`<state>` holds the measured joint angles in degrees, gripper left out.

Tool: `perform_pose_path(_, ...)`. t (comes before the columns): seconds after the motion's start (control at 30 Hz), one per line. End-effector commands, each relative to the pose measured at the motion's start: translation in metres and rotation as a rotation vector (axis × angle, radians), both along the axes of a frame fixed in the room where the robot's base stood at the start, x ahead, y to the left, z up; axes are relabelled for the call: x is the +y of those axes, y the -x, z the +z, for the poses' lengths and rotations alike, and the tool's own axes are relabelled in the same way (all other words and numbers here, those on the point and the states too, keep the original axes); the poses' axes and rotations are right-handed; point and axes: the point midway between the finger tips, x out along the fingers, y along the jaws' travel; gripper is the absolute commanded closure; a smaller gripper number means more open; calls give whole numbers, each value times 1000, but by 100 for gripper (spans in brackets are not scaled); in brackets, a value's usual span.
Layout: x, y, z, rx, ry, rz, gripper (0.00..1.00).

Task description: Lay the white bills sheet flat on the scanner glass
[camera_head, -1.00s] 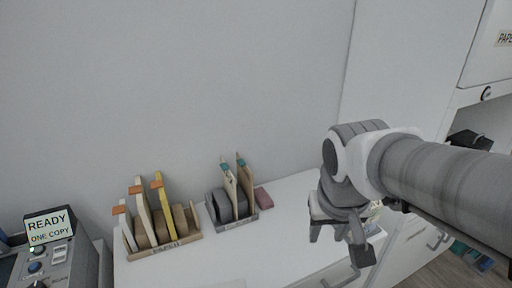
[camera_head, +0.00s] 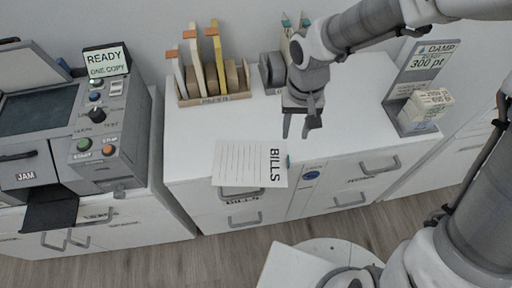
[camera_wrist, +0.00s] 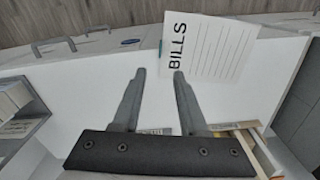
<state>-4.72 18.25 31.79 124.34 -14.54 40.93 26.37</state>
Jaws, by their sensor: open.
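The white bills sheet (camera_head: 240,160) lies on the desk top at its front edge, with part of it reaching past the edge above the drawers. It also shows in the wrist view (camera_wrist: 218,48), just beyond my fingertips. My gripper (camera_head: 297,134) points down over the desk, right of and behind the sheet. In the wrist view my gripper (camera_wrist: 159,74) is open, with nothing between its fingers. The dark scanner glass (camera_head: 38,111) is at the far left on the grey machine, and its lid (camera_head: 25,66) stands raised behind it.
A wooden rack with upright folders (camera_head: 215,98) stands at the back of the desk. A grey rack (camera_head: 272,73) is beside it. A holder with small boxes (camera_head: 418,112) stands at right. A control panel (camera_head: 97,145) flanks the glass. A gap separates machine and desk.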

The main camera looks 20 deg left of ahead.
Motion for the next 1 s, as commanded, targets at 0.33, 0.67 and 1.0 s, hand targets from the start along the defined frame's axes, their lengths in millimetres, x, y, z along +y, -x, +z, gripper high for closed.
perform_pose_path(0.33, 0, 0, -71, 2, 1, 0, 57)
perform_pose_path(0.67, 1, 0, -101, 3, 1, 1, 57)
perform_pose_path(1.0, 2, -1, -132, 0, 0, -1, 57)
